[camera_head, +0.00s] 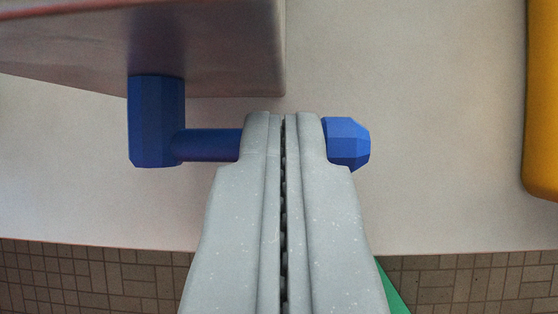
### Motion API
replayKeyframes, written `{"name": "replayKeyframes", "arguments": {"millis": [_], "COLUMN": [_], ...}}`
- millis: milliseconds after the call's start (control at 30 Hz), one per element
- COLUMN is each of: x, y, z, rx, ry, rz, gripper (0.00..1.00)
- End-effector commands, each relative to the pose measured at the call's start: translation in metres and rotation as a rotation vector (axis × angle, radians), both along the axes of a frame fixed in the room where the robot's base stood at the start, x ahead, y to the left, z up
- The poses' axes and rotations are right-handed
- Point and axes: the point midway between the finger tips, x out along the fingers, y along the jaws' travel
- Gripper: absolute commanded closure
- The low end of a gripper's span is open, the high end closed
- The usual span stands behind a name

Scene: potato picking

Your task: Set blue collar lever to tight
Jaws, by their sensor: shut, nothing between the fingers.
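The blue collar lever has a faceted blue hub (154,122) under the edge of a grey-brown block. A blue rod (205,145) runs from the hub to the right and ends in a faceted blue knob (350,144). My gripper (284,118) is shut, its two grey fingers together with nothing between them. The fingers lie in front of the middle of the lever and hide part of the rod. The knob shows just right of the fingers. I cannot tell whether the fingers touch the lever.
The grey-brown block (150,40) fills the upper left, above the lever. A yellow object (542,110) stands at the right edge. A pale surface (440,130) between them is clear. Brown tiled floor (90,280) and a green piece (392,290) show below.

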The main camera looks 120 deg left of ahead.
Motion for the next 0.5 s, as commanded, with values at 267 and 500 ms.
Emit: {"name": "replayKeyframes", "arguments": {"millis": [267, 500], "x": [0.003, -0.005], "y": [-0.001, 0.004], "z": [0.023, 0.057], "rx": [0.001, 0.001], "ry": [-0.002, -0.003], "rz": [0.001, 0.002], "gripper": [1.0, 1.0]}}
